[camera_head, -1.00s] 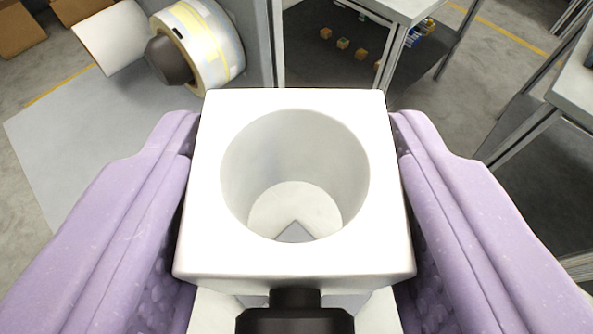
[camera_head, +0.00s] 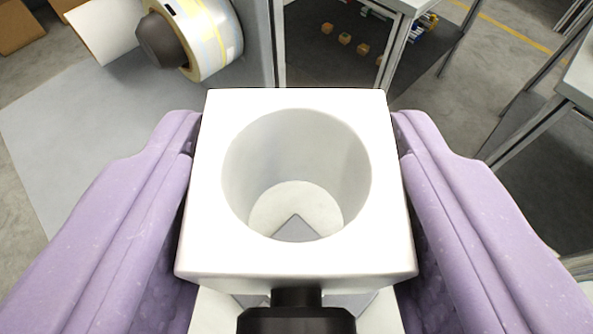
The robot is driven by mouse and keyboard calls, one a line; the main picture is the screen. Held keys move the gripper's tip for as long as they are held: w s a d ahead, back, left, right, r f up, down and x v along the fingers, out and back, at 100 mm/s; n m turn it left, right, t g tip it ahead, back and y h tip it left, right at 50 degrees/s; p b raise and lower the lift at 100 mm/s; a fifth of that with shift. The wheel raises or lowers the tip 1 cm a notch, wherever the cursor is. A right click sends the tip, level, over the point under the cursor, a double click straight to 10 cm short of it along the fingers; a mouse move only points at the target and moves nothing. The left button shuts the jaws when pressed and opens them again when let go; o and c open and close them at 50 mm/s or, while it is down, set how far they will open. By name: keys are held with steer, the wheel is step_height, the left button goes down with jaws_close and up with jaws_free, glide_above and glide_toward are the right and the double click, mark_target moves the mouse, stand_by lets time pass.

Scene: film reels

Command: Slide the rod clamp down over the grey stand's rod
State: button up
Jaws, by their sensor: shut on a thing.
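The rod clamp is a white block (camera_head: 205,190) with a wide round bore, in the middle of the view. My gripper (camera_head: 295,125) is shut on it, with a purple padded finger pressed to its left and right sides. The bore faces me, and through it I see a pale round area and a grey pointed corner (camera_head: 296,229) low in the opening. I cannot tell what that corner belongs to. A black knob-like part (camera_head: 297,298) shows at the clamp's near side. I cannot make out the grey stand's rod; the clamp hides what lies directly below it.
A reel with a white and yellow band (camera_head: 213,40) and a dark hub is at the upper left, beside a grey panel (camera_head: 256,35). Small orange-brown blocks (camera_head: 345,38) lie beyond. Grey tables stand at the upper and right edges. Brown boxes (camera_head: 18,25) are at the far left.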

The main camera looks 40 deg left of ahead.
steer(key=shift+f+b, duration=1.45)
steer(key=shift+f, duration=0.05)
steer(key=shift+f, duration=0.15)
steer(key=b, duration=0.5)
glide_above(296, 296)
steer(key=shift+w+a+f, duration=0.1)
steer(key=shift+w+f, duration=0.05)
steer(key=shift+f, duration=1.05)
steer(key=shift+w+a+f, duration=0.1)
steer(key=shift+w+f, duration=0.05)
steer(key=shift+f, duration=1.05)
steer(key=shift+f+b, duration=2.5)
steer(key=shift+b, duration=0.1)
steer(key=shift+f, duration=0.1)
steer(key=shift+f+b, duration=2.4)
steer(key=shift+b, duration=0.05)
